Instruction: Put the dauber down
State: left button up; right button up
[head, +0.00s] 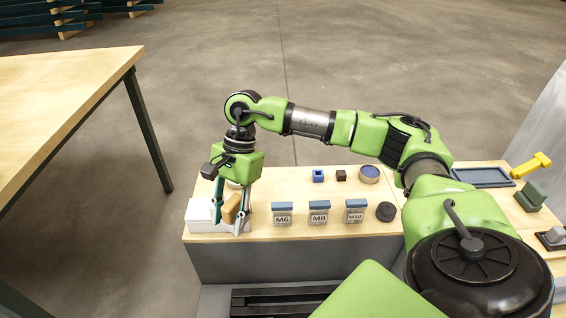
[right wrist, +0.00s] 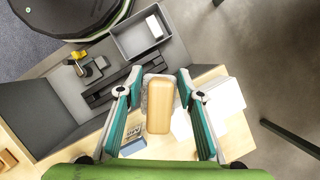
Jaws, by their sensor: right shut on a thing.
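The dauber (head: 231,208) is a tan, rounded block at the left end of the low bench. It also shows in the right wrist view (right wrist: 159,106), with a grey edge along its left side. My right gripper (head: 231,222) points down with one finger on each side of the dauber and is shut on it. In the right wrist view the fingers (right wrist: 160,75) lie left and right of the dauber. Whether its underside touches anything is hidden. My left gripper is not in view.
White blocks (head: 199,216) stand just left of the dauber. Blue-topped holders labelled M6 (head: 282,219), M8 (head: 319,218) and M10 (head: 355,216) stand to the right. A black puck (head: 386,212) is further right.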

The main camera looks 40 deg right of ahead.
jog(key=d+f+m+t+h, duration=0.1)
jog(key=d+m+t, duration=0.1)
jog(key=d+m, duration=0.3)
jog(key=w+d+m+t+h, duration=0.1)
jog(key=d+m+t+h, duration=0.1)
jog(key=d+m, duration=0.4)
jog(key=w+d+f+m+t+h, duration=0.1)
jog(key=d+m, duration=0.4)
jog(key=m, duration=0.6)
jog(key=shift+d+f+t+h, duration=0.3)
jog(key=shift+t+h, duration=0.1)
jog(key=shift+t, duration=0.1)
jog(key=d+r+m+g+h, duration=0.1)
jog(key=d+r+m+h, duration=0.1)
jog(key=d+m, duration=0.5)
jog(key=shift+h, duration=0.3)
jog(key=shift+d, duration=0.1)
